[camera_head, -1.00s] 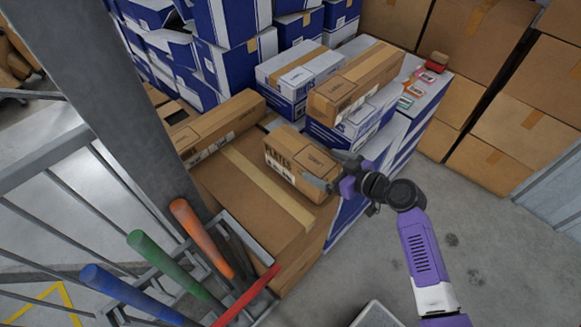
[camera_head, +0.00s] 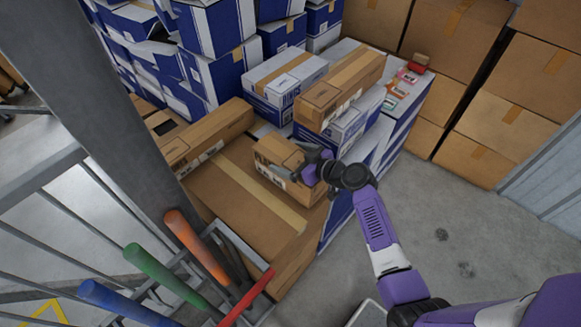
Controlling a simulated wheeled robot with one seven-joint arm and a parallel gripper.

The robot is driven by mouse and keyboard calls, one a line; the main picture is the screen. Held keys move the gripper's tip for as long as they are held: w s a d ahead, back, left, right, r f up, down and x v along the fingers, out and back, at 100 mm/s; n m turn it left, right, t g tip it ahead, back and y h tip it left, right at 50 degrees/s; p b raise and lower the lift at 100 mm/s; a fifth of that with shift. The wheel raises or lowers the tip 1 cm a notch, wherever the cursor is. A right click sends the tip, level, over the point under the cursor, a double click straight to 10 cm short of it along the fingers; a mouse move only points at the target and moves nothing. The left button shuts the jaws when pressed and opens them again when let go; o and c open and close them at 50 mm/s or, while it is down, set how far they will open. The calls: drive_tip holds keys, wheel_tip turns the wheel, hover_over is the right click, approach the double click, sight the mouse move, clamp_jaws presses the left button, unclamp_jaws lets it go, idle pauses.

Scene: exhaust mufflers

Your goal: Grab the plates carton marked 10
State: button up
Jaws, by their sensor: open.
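The plates carton (camera_head: 276,156) is a small brown box on top of a large taped brown carton (camera_head: 225,195). Its "PLATES" lettering shows in the earlier view; the number 10 is too small to read. My gripper (camera_head: 306,165) is open at the right end of the plates carton, with its fingers over and beside the top right part of the box. The fingers and wrist hide that end, so I cannot tell whether they touch it.
Long brown cartons lie to the left (camera_head: 208,133) and on white-blue boxes behind (camera_head: 340,88). A grey post (camera_head: 110,100) and railing with coloured handles (camera_head: 150,265) stand at the left front. Brown boxes (camera_head: 495,110) are stacked at right. Floor at right is clear.

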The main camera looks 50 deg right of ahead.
drive_tip(key=shift+c, duration=0.2)
drive_tip(key=c, duration=1.5)
drive_tip(key=shift+r, duration=0.15)
drive_tip(key=shift+c, duration=1.3)
